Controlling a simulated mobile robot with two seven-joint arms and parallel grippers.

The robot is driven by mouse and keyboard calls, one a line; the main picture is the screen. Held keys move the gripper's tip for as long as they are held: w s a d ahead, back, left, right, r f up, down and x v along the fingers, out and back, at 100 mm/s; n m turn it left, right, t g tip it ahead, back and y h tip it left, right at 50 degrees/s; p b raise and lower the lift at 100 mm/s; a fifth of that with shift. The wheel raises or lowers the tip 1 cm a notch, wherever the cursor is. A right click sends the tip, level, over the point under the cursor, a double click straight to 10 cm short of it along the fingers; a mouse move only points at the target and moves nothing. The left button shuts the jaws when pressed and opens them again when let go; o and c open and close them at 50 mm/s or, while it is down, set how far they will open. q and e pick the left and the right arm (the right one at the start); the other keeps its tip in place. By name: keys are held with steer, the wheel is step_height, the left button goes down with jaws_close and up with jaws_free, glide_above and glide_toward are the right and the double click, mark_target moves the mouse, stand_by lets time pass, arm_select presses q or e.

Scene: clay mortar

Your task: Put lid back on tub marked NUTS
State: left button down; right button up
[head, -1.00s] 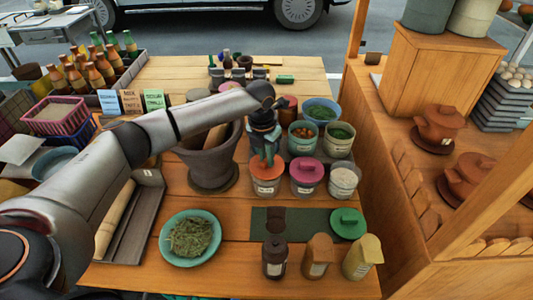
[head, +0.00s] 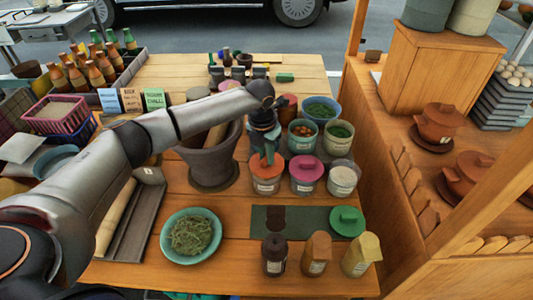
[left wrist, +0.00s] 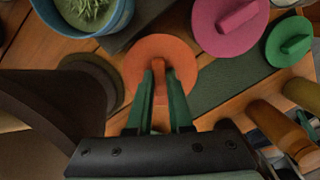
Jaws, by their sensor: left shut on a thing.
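My left gripper (head: 266,156) points down and is shut on the upright handle of an orange lid (head: 257,172). The lid sits level at the top of a clear, labelled tub (head: 267,187); whether it is fully seated I cannot tell. In the left wrist view the green fingers (left wrist: 161,95) straddle the handle of the orange lid (left wrist: 133,58). A tub with a pink lid (head: 304,168) stands just right of it. An open tub of white stuff (head: 343,180) is further right. A green lid (head: 347,221) lies on a dark green mat (head: 311,217). The tub labels are too small to read.
A mortar (head: 209,160) stands close left of the orange-lidded tub. Open tubs (head: 302,139) and a blue bowl (head: 321,109) stand behind. Several shakers (head: 316,256) stand in front of the mat. A teal plate of herbs (head: 190,252) is front left.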

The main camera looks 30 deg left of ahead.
arm_select(q)
steer(key=shift+f+p, duration=0.15)
steer(key=shift+p, duration=0.75)
stand_by(1.8)
steer(key=shift+c, duration=1.3)
jaws_free()
steer(key=shift+r+p, duration=0.45)
steer(key=shift+r, duration=3.05)
steer(key=shift+c, duration=0.2)
jaws_close()
